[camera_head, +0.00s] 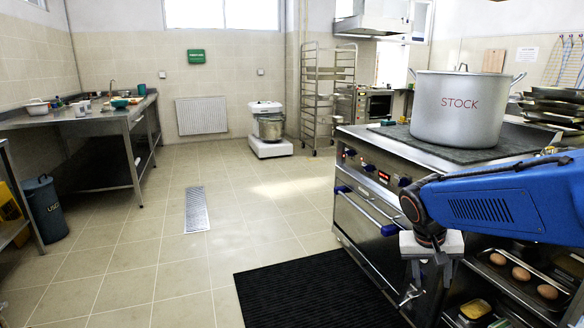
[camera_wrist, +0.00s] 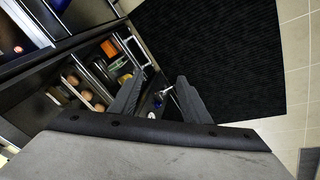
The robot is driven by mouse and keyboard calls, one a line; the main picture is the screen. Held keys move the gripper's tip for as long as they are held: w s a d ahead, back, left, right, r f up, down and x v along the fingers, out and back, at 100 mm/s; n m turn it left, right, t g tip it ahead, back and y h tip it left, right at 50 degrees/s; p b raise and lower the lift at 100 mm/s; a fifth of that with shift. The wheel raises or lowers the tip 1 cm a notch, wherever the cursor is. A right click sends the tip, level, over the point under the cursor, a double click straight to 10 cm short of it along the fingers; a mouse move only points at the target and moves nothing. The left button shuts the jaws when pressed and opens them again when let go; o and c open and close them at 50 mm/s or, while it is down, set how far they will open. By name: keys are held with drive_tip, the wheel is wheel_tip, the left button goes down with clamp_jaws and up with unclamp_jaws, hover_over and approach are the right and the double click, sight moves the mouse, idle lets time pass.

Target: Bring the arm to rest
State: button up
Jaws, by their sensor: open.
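My gripper (camera_head: 428,288) hangs from my blue arm at the right of the head view, in front of the stove and pointing down. In the wrist view my gripper (camera_wrist: 160,88) shows two dark fingers spread apart with nothing held between them. A small metal fitting shows between and beyond the fingers; I cannot tell what it is. The large pot marked STOCK (camera_head: 460,108) stands upright on the stove top (camera_head: 385,136), behind my arm.
Open shelves beside the stove hold brown eggs (camera_head: 521,273) and a yellow item (camera_head: 475,309). A black mat (camera_head: 310,290) lies on the floor before the stove. A steel table (camera_head: 75,122) stands at left, a mixer (camera_head: 268,130) at back. The middle floor is clear.

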drive_tip(key=s+a+r+n+t+y, duration=0.1)
drive_tip(key=s+a+n, duration=0.1)
drive_tip(key=s, duration=0.7)
drive_tip(key=s+a+n+t+y, duration=0.1)
drive_tip(key=s+a+t+y, duration=0.1)
drive_tip(key=s, duration=0.7)
drive_tip(key=shift+a+r+n+y, duration=0.3)
drive_tip(key=shift+a+r+n, duration=0.1)
drive_tip(key=shift+a, duration=0.4)
drive_tip(key=shift+c, duration=0.5)
